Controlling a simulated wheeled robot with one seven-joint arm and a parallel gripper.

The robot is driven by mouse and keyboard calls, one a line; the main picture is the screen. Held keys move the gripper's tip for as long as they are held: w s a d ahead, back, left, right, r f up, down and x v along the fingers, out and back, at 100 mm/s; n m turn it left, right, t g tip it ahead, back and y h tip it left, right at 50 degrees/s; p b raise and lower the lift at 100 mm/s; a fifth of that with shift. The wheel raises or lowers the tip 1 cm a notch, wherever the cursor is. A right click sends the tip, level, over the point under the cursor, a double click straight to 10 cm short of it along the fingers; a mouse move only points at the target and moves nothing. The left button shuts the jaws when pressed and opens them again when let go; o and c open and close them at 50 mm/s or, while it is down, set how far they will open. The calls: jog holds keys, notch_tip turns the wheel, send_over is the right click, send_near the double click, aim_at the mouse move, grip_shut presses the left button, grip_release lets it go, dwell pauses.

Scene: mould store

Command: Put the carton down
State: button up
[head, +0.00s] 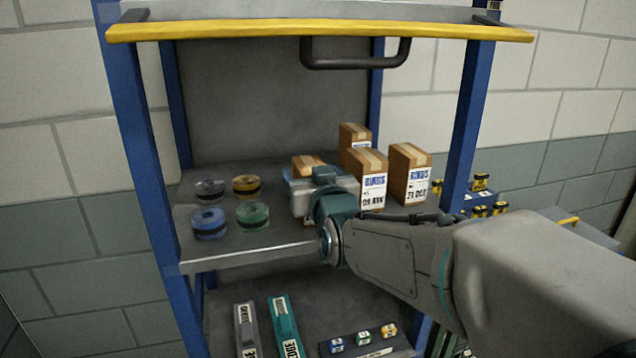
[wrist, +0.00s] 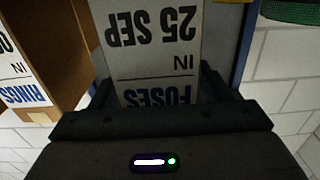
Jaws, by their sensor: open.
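A brown carton (head: 306,161) is on the cart's middle shelf (head: 250,258), mostly hidden behind my gripper (head: 312,196) in the head view. In the wrist view its white label (wrist: 150,45) reads FUSES and 25 SEP, upside down. My gripper's fingers (wrist: 158,90) are open, one on each side of this carton. I cannot tell whether either finger touches it. Its base is hidden, so contact with the shelf is not clear.
Several RINGS cartons (head: 409,176) stand just right of my gripper; one also shows close in the wrist view (wrist: 50,60). Several coloured discs (head: 253,214) lie to the left. A yellow rail (head: 320,29) and blue posts (head: 145,170) frame the shelf. Binders (head: 285,322) are below.

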jog(key=b+v, duration=0.3)
jog(key=v, duration=0.9)
jog(key=s+d+f+m+g+h, duration=0.25)
jog(key=d+f+g, duration=0.35)
jog(key=f, duration=0.6)
jog(key=s+d+f+g+h, duration=0.2)
jog(key=s+d+f+g, duration=0.4)
jog(key=s+f+g, duration=0.2)
jog(key=s+f, duration=0.2)
jog(key=s, duration=0.1)
jog(key=shift+s+d+f+m, duration=0.3)
jog(key=shift+s+f+m, duration=0.05)
jog(key=shift+h, duration=0.25)
